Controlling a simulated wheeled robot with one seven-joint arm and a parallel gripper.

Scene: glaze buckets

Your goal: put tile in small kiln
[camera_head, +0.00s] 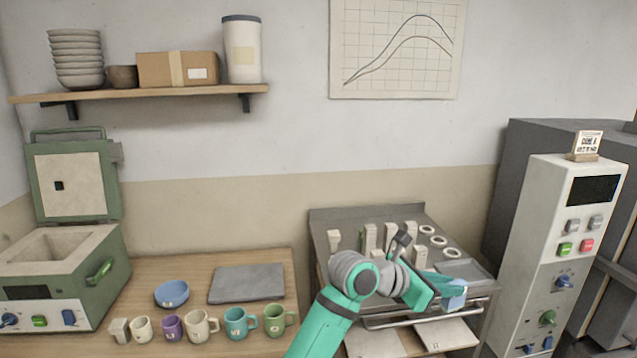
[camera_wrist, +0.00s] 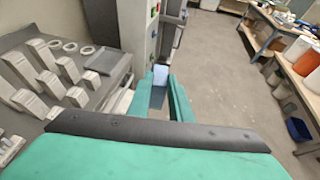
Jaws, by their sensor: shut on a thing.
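The small kiln (camera_head: 108,249) is a green box at the far left of the wooden table, with its lid (camera_head: 72,182) raised and its pale chamber open at the top. My gripper (camera_head: 450,288) is far to the right of it, over the front of the grey metal cart. It is shut on a light blue tile (camera_head: 457,301). In the wrist view the tile (camera_wrist: 160,75) sticks out between the teal fingers of my gripper (camera_wrist: 168,98). Much of the tile is hidden by the fingers.
A blue bowl (camera_head: 172,293), a grey slab (camera_head: 247,284) and a row of several mugs (camera_head: 201,327) stand on the table between my arm and the kiln. The cart (camera_head: 330,216) holds white blocks and rings. A tall control panel (camera_head: 548,250) stands at right.

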